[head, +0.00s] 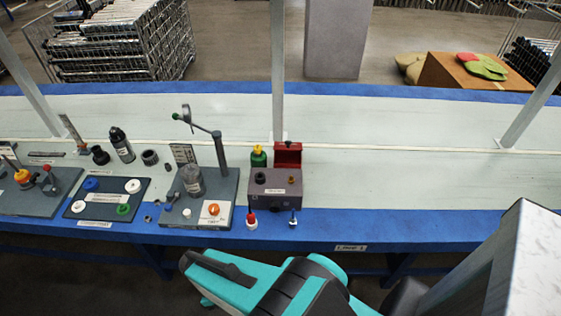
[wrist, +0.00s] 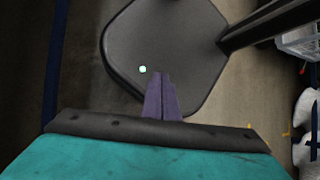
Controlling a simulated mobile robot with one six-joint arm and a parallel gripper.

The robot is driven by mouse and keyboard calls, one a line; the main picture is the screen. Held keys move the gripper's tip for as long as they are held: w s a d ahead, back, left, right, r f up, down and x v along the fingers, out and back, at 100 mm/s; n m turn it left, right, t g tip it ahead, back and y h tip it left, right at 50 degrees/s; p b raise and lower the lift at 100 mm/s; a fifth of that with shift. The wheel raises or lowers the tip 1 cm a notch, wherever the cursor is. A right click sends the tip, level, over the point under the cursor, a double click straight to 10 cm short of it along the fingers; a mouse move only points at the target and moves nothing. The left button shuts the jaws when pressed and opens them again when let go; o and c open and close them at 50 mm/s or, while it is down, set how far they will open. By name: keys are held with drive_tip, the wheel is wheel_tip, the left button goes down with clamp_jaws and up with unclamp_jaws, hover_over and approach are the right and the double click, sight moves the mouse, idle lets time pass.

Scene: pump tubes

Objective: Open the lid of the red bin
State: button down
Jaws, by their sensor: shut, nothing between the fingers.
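The red bin (head: 288,156) is small and stands on the bench in the head view, just behind a grey block. The block hides its lower part, and at this size I cannot tell how its lid sits. My gripper (wrist: 161,78) shows in the wrist view with its two purple fingers together and nothing between them. It points at a dark flat plate and the floor, away from the bin. In the head view my teal arm is low in front of the bench, and the fingers cannot be made out.
The grey block (head: 271,189) carries dark and yellow knobs. A green bottle (head: 258,156) stands left of the bin. Red and blue small parts stand in front. A fixture with a tall post (head: 219,150) is further left. A bench upright (head: 278,70) rises behind. The bench's right side is clear.

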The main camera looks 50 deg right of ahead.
drive_tip(key=shift+w+a+f+m+t+y, duration=0.2)
drive_tip(key=shift+a+f+m, duration=0.2)
drive_tip(key=shift+m, duration=0.75)
drive_tip(key=shift+w+a+f+m+t+y, duration=0.15)
drive_tip(key=shift+a+f+m, duration=0.25)
drive_tip(key=shift+m, duration=0.7)
drive_tip(key=shift+w+a+f+m+t+y, duration=0.15)
drive_tip(key=shift+a+f+m+t, duration=0.2)
drive_tip(key=shift+m, duration=0.8)
drive_tip(key=shift+s, duration=0.1)
